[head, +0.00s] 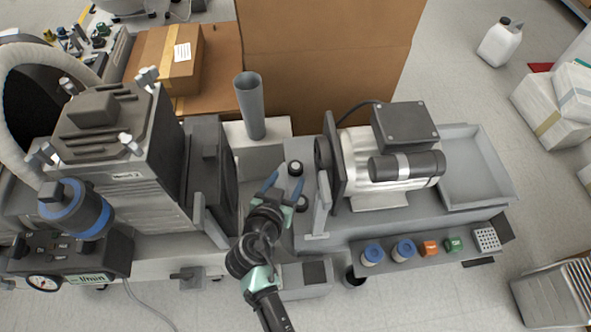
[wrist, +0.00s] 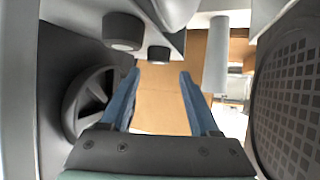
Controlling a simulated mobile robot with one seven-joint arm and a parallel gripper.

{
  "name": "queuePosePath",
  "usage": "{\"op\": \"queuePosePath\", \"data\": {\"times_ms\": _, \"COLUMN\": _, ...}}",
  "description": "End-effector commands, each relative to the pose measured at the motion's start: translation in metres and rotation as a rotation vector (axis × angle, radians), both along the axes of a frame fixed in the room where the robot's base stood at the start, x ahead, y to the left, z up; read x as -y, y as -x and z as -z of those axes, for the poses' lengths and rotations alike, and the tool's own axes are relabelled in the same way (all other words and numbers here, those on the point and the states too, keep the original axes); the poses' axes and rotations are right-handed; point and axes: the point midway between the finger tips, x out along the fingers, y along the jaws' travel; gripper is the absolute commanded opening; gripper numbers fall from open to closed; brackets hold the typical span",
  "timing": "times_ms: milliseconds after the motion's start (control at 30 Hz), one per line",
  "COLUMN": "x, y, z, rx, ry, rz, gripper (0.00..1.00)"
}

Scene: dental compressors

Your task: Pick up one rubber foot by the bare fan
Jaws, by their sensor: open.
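Two dark rubber feet stand on the grey surface between the machines. One is at the back (head: 295,168) and one nearer the front (head: 302,203). The wrist view shows a larger, closer foot (wrist: 123,30) and a smaller one (wrist: 158,53), beyond the fingertips. The bare fan (head: 323,156) is on the left end of the right machine; its open spokes show at the left of the wrist view (wrist: 88,103). My gripper (head: 281,185) is open and empty, its blue fingers (wrist: 160,76) pointing toward the feet, just left of them in the head view.
A mesh-covered grille (wrist: 290,95) faces the fan across a narrow gap; it belongs to the left machine (head: 110,150). A grey upright tube (head: 250,105) stands behind the gap. A grey post (head: 322,200) rises by the fan. Cardboard (head: 320,65) stands behind.

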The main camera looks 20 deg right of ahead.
Motion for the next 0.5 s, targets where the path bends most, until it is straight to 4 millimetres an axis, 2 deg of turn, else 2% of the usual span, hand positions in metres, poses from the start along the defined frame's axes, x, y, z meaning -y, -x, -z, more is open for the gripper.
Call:
{"op": "queuePosePath", "data": {"times_ms": 267, "x": 0.012, "y": -0.014, "z": 0.014, "rx": 0.000, "ry": -0.003, "rz": 0.002, "gripper": 0.62}}
{"op": "queuePosePath", "data": {"times_ms": 500, "x": 0.032, "y": -0.035, "z": 0.030, "rx": 0.001, "ry": -0.005, "rz": 0.002, "gripper": 0.62}}
